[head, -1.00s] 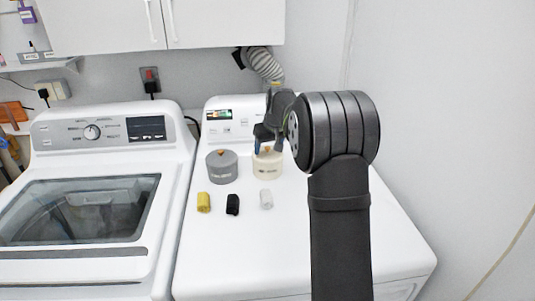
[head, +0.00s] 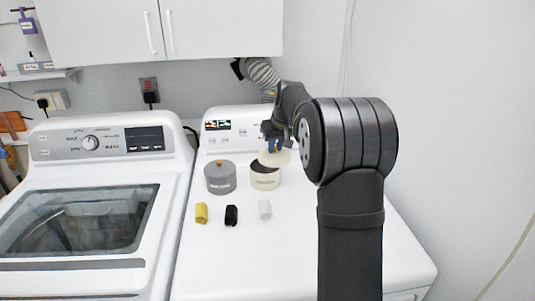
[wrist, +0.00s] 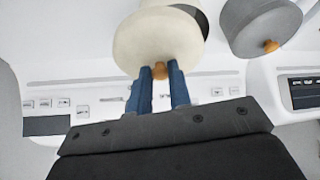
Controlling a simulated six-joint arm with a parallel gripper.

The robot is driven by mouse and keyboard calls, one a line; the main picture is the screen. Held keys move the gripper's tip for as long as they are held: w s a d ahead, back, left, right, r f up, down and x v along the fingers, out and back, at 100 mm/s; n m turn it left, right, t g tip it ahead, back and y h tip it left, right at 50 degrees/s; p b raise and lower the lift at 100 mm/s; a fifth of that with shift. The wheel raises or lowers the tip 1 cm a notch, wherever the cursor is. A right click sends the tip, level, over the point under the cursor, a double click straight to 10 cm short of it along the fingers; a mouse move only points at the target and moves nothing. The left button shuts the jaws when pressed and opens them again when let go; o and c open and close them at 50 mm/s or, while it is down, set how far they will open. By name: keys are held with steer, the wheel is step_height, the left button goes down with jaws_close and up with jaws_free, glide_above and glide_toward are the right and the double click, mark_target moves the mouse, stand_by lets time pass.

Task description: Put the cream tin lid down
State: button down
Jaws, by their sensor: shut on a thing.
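The cream tin lid (head: 276,158) is a round cream disc held in the air above and slightly behind the cream tin. My gripper (head: 272,146) has its blue fingers shut on the lid's orange knob; the wrist view shows the knob (wrist: 160,72) between the fingertips and the lid (wrist: 158,38) beyond them. The cream tin (head: 265,180) stands upright on the white dryer top, and its dark inside shows. In the wrist view the lid hides most of the tin.
A grey tin (head: 220,178) with its lid on stands just left of the cream tin. Yellow (head: 201,213), black (head: 231,215) and white (head: 265,209) small pieces lie in front. The dryer top (head: 270,260) is clear nearer the front. A control panel rises behind.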

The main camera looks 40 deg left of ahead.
steer(key=w+d+r, duration=0.2)
steer(key=d+r, duration=0.3)
steer(key=d, duration=0.3)
steer(key=s+d+f+n+g+h, duration=0.1)
steer(key=s+d+f+n+g, duration=0.2)
steer(key=s+d+n, duration=0.75)
steer(key=s+d+f+n+g+h, duration=0.1)
steer(key=s+d+f+n+g, duration=0.2)
steer(key=s+d+n, duration=0.75)
steer(key=shift+m, duration=0.9)
steer(key=s+a+f, duration=0.1)
steer(key=a+f, duration=0.1)
steer(key=a, duration=0.1)
steer(key=s+a+f, duration=0.2)
steer(key=a, duration=0.2)
steer(key=s+a+f, duration=0.2)
steer(key=a+f, duration=0.1)
steer(key=shift+s+a, duration=0.2)
steer(key=shift+f, duration=1.95)
steer(key=shift+f, duration=0.1)
steer(key=c, duration=1.3)
jaws_free()
